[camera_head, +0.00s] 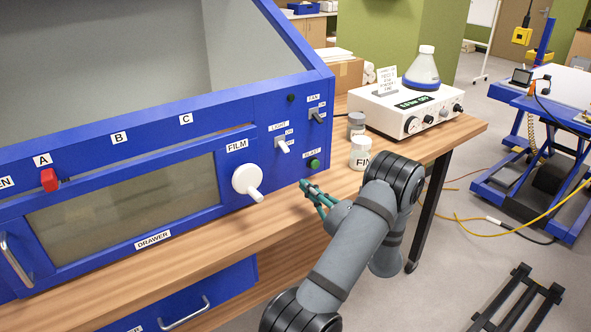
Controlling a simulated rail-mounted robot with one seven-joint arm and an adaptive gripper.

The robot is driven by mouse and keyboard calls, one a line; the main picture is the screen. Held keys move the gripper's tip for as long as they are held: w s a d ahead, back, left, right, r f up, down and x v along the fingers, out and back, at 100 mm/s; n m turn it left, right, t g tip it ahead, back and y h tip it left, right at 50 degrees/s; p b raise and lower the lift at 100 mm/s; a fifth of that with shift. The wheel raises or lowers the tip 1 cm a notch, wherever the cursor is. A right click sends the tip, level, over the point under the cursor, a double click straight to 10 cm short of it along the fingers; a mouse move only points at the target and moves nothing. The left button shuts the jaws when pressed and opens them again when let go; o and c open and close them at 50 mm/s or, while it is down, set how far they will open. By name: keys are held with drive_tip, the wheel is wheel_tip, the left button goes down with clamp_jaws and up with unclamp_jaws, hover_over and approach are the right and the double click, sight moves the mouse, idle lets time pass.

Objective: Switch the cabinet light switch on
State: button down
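The light switch (282,146) is a small white lever under a LIGHT label (279,126) on the blue cabinet's right front panel. Its lever points outward and slightly down; its small position markings are too small to read surely. My gripper (305,186), with teal fingers, is in front of the cabinet over the wooden bench, below and right of the switch and apart from it. It is just below the green BLAST button (314,163). The fingers look close together, but the gap between them is not clear. Nothing is visibly held.
A FAN switch (316,115) is above right of the light switch. A white FILM knob (248,181) sticks out to its left, and a red slider (49,180) is at far left. A white jar (360,153), a grey jar (356,124) and a white instrument (405,112) stand right.

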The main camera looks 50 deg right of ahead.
sight(280, 163)
drive_tip(key=p+x, duration=0.3)
drive_tip(key=x, duration=0.6)
drive_tip(key=shift+w+a+r, duration=0.1)
drive_tip(key=shift+w+r, duration=0.1)
drive_tip(key=r+p, duration=0.1)
drive_tip(key=s+r, duration=0.1)
drive_tip(key=shift+r+p, duration=0.35)
drive_tip(key=shift+a+r, duration=0.15)
drive_tip(key=shift+r, duration=0.15)
drive_tip(key=shift+s, duration=0.15)
drive_tip(key=shift+r+p, duration=0.15)
drive_tip(key=shift+p, duration=0.3)
drive_tip(key=shift+r+p, duration=0.2)
drive_tip(key=shift+p, duration=0.25)
drive_tip(key=shift+s+g, duration=0.1)
drive_tip(key=shift+g, duration=0.3)
